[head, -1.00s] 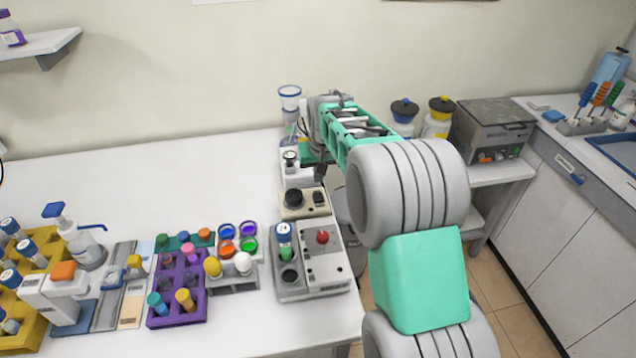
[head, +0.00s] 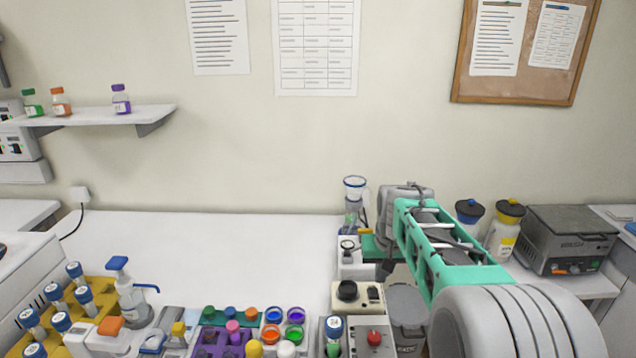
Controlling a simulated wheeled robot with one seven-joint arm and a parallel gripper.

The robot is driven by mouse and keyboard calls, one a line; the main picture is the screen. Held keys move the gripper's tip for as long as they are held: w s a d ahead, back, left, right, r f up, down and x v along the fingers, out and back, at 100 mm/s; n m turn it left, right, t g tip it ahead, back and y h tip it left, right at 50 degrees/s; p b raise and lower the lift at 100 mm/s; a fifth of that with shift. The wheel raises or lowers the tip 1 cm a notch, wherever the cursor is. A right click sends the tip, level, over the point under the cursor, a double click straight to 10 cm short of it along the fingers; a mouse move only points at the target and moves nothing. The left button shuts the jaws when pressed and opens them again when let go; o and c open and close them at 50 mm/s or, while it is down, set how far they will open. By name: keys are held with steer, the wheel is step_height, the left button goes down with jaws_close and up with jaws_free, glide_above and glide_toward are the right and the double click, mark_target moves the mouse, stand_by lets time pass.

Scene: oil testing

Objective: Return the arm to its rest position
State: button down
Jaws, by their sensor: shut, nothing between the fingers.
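My arm (head: 455,245), grey and green, comes up from the lower right of the head view and reaches over the right end of the white bench. My gripper (head: 386,269) is a small dark shape at its far end, pointing down and partly hidden by the arm. It is shut and I see nothing held in it. It is just right of a small white device with a round dial (head: 348,248) and behind a beige device with a black knob (head: 348,291).
A glass vessel with a blue rim (head: 354,188) stands close behind the arm's end. Colourful tube racks (head: 212,336) and a pump bottle (head: 128,292) fill the bench front. A grey bin (head: 407,308) is below the arm. The bench's back left (head: 200,250) is clear.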

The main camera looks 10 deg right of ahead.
steer(key=shift+g, duration=0.7)
steer(key=s+f, duration=0.4)
steer(key=f, duration=0.1)
steer(key=shift+s+a, duration=0.35)
steer(key=shift+s, duration=0.05)
steer(key=shift+g, duration=0.3)
steer(key=s, duration=0.1)
steer(key=s+f, duration=0.1)
steer(key=s, duration=0.2)
steer(key=shift+s+a+f, duration=0.35)
steer(key=shift+f, duration=0.05)
steer(key=s, duration=0.3)
steer(key=s+a, duration=0.1)
steer(key=s, duration=0.2)
steer(key=s+a, duration=0.1)
steer(key=s, duration=0.2)
steer(key=shift+a+f, duration=0.15)
steer(key=shift+f, duration=0.05)
steer(key=s+a+r+n+t, duration=0.1)
steer(key=s+a+r+t, duration=0.1)
steer(key=r, duration=0.4)
steer(key=shift+s+a+r+n+t, duration=0.2)
steer(key=shift+s+a+n+t, duration=0.1)
steer(key=shift+s+a, duration=0.65)
steer(key=shift+s, duration=0.15)
